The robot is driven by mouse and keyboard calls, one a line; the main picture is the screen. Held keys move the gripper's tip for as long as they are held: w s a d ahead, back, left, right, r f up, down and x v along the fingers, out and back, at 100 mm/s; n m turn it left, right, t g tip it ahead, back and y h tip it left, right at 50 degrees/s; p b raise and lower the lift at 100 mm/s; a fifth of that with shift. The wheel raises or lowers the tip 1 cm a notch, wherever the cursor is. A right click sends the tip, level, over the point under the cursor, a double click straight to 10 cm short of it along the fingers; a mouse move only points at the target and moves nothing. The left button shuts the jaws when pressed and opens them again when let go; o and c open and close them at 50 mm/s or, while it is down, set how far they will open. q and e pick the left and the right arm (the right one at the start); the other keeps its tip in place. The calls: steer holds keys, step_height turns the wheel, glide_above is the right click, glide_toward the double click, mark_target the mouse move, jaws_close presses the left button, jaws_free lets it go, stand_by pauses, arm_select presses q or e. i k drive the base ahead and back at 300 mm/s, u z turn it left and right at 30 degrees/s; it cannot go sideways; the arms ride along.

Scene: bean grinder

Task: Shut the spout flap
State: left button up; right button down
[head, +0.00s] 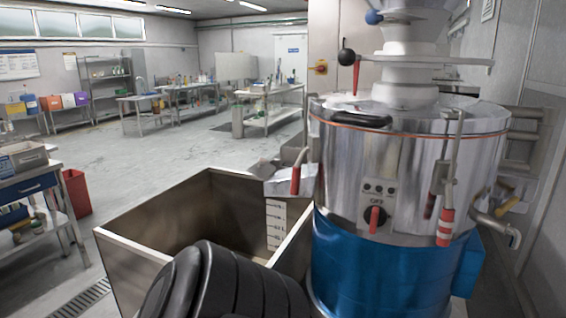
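The bean grinder (345,170) stands at the right, with a polished steel drum above a blue base. Its metal spout (290,187) sticks out from the drum's left side over the steel bin. A lever with a red grip (295,181) hangs at the spout. I cannot tell the flap's exact position from this angle. A black ribbed part at the bottom centre looks like a link of my own arm. Neither of my grippers shows.
An open steel bin (150,235) stands below the spout, its inside partly hidden. The grinder front has a red-handled switch (375,219) and another red-gripped lever (445,227). A red bin (76,193) and a workbench are at the left.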

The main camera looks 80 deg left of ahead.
mark_target(262, 170)
steer(key=k, duration=0.65)
steer(key=u, duration=1)
